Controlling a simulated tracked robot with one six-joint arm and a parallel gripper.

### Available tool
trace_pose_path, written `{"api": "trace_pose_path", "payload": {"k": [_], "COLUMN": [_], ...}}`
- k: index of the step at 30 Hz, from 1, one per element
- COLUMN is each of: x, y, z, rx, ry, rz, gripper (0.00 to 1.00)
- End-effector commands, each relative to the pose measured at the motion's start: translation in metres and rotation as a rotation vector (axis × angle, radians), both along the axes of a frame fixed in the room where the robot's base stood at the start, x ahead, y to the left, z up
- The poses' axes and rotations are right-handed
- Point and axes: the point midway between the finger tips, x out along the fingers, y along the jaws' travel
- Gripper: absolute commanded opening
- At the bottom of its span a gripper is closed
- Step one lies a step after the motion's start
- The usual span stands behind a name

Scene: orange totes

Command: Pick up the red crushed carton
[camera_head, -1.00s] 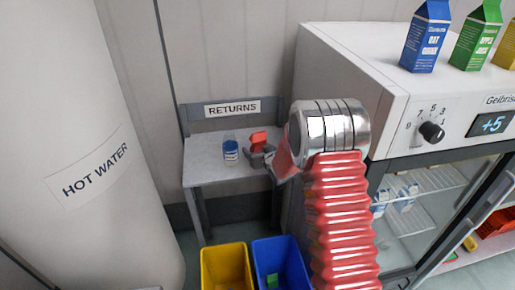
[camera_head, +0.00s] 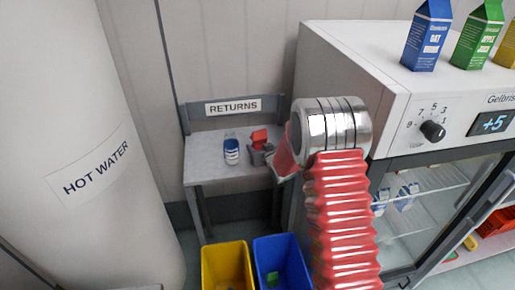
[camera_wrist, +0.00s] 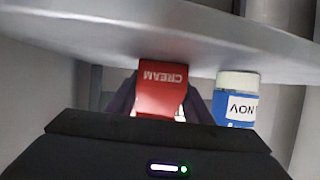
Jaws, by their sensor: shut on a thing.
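The red carton (camera_head: 259,137) is at the returns shelf, by its right side. In the wrist view the red carton (camera_wrist: 162,90) bears the word CREAM and sits between my gripper's fingers. My gripper (camera_head: 258,154) is shut on it. In the wrist view my gripper (camera_wrist: 160,108) shows dark fingers on both sides of the carton. The carton's lower part is hidden by my gripper. I cannot tell whether it still touches the shelf.
A blue and white bottle (camera_head: 231,150) stands close to the left on the returns shelf (camera_head: 205,168). Yellow (camera_head: 226,266) and blue (camera_head: 282,262) bins stand below. The white fridge (camera_head: 350,60) is close on the right.

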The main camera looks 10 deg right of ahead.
Motion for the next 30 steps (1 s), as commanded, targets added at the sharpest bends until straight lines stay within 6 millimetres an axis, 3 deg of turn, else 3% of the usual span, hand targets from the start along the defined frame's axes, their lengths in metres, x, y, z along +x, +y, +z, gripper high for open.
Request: {"api": "trace_pose_path", "payload": {"k": [8,18,24,30], "x": [0.0,0.0,0.0,0.0], "y": [0.0,0.0,0.0,0.0], "z": [0.029,0.085,0.098,0.099], "rx": [0.0,-0.001,-0.001,-0.001], "ry": [-0.004,-0.004,-0.001,0.0], "rz": [0.0,0.001,0.0,0.0], "gripper": [0.25,0.25,0.25,0.25]}}
